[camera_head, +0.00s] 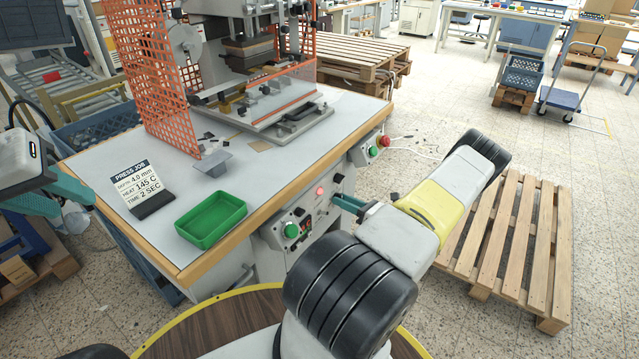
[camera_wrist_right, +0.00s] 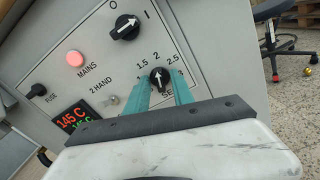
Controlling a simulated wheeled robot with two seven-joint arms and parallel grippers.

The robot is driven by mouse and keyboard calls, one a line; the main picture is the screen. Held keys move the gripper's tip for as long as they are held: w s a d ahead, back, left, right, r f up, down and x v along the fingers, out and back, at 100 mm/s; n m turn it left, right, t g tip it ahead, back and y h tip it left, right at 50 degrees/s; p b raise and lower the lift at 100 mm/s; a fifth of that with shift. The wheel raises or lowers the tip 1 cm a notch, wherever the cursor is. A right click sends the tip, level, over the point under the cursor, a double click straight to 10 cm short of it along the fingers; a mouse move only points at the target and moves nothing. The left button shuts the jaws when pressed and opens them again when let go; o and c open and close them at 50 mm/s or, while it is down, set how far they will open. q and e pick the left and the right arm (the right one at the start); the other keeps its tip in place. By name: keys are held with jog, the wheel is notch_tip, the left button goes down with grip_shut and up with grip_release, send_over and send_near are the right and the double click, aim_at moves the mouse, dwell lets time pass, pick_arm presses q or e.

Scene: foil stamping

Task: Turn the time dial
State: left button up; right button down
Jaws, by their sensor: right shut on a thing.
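The time dial (camera_wrist_right: 159,77) is a small black knob with a white pointer in the right wrist view. Its scale shows 1.5, 2 and 2.5, and the pointer aims up, close to the 2. My right gripper (camera_wrist_right: 160,88) is shut on the dial, one teal finger on each side. In the head view my right gripper (camera_head: 348,203) is at the press's front panel (camera_head: 275,236), and the dial is hidden there. My left gripper (camera_head: 76,197) is at the left table edge, with its fingers only partly visible.
A job card (camera_head: 138,187) on the table reads 4.0 mm, 145 C, 2 SEC. A green tray (camera_head: 211,222) sits near the front edge. The mains switch (camera_wrist_right: 125,27) and lit red lamp (camera_wrist_right: 75,58) are close to the dial. A pallet (camera_head: 510,235) lies at right.

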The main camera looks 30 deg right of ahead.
jog(key=shift+s+m, duration=0.1)
jog(key=shift+m, duration=0.3)
jog(key=shift+d, duration=0.1)
jog(key=c, duration=1.5)
grip_release()
jog(key=v, duration=0.7)
jog(key=shift+s+d, duration=0.15)
jog(key=shift+s, duration=0.2)
